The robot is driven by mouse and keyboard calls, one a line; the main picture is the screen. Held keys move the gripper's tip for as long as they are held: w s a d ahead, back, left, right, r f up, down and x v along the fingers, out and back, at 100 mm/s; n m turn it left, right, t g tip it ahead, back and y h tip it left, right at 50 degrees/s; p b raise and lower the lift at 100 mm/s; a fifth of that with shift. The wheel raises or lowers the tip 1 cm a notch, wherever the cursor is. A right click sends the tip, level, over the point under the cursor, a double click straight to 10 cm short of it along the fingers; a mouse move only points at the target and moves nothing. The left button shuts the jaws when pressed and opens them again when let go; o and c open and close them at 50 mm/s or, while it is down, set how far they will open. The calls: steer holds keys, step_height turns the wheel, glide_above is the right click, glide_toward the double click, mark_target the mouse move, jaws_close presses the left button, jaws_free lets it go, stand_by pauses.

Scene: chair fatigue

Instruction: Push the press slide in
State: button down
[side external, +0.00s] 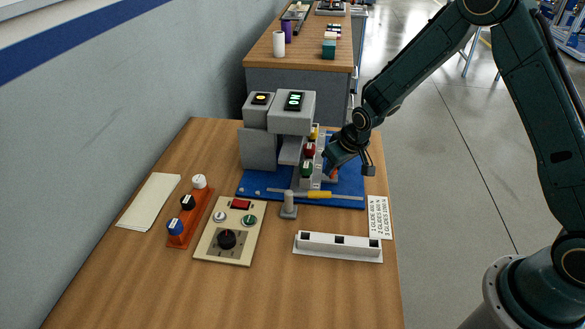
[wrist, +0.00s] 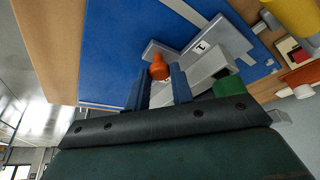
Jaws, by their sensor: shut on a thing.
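The grey press (side external: 262,147) stands on a blue base plate (side external: 345,200) on the wooden table. A small orange knob (wrist: 159,68) stands between my gripper's fingers in the wrist view, by a grey slide piece (wrist: 196,78) with a numbered white label beside it. My gripper (side external: 334,172) is at the press's right side, low over the blue plate, shut on the orange knob. The fingers (wrist: 160,86) reach to the knob from both sides. The arm hides part of the press's right side in the side view.

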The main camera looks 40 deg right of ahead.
steer(key=shift+w+a, duration=1.65)
steer(key=shift+a, duration=0.05)
steer(key=c, duration=1.2)
jaws_free()
steer(key=shift+c, duration=0.2)
steer(key=shift+r, duration=0.1)
steer(key=v, duration=1.3)
steer(key=shift+s+r, duration=0.2)
steer(key=shift+r, duration=0.05)
